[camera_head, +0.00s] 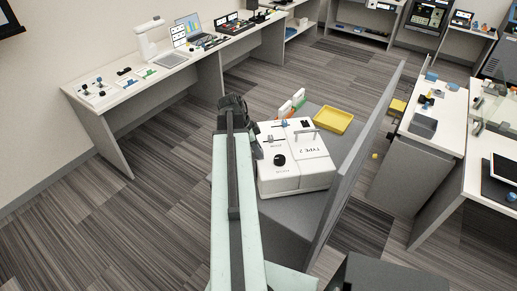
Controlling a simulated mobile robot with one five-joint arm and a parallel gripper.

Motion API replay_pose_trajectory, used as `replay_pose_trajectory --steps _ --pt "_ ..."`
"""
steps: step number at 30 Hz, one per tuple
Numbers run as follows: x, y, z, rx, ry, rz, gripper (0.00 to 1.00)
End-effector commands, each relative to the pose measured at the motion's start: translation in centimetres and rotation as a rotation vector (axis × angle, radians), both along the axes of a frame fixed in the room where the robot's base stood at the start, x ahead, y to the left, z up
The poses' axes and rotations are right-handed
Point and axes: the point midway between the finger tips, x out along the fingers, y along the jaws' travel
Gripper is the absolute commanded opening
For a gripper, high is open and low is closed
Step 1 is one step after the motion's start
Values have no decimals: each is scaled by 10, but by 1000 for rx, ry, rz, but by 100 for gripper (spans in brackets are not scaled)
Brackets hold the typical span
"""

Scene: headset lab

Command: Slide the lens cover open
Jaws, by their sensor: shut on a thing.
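A white box marked TYPE 7 (294,160) stands on a grey surface right of my arm. It has a black knob (279,160), a small blue slider (283,123) and a grey handle (305,133) on top. My gripper (257,147) is at the box's left side, at the end of my pale arm. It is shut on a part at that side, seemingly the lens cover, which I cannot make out. My dark wrist hides the fingertips and the contact, so I cannot tell how far the cover is open.
A tall grey panel (358,155) borders the right side. A long white bench (185,64) runs along the left wall, with striped floor before it.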

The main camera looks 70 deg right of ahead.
Motion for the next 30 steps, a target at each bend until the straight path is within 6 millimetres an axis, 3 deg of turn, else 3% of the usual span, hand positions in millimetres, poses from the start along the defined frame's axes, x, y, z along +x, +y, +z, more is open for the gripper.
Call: replay_pose_trajectory --steps 14,25,30 --pt "3 -4 0 3 0 -1 0" --pt "44 -74 0 1 -2 0 0" --pt "50 -85 0 1 -2 0 0"
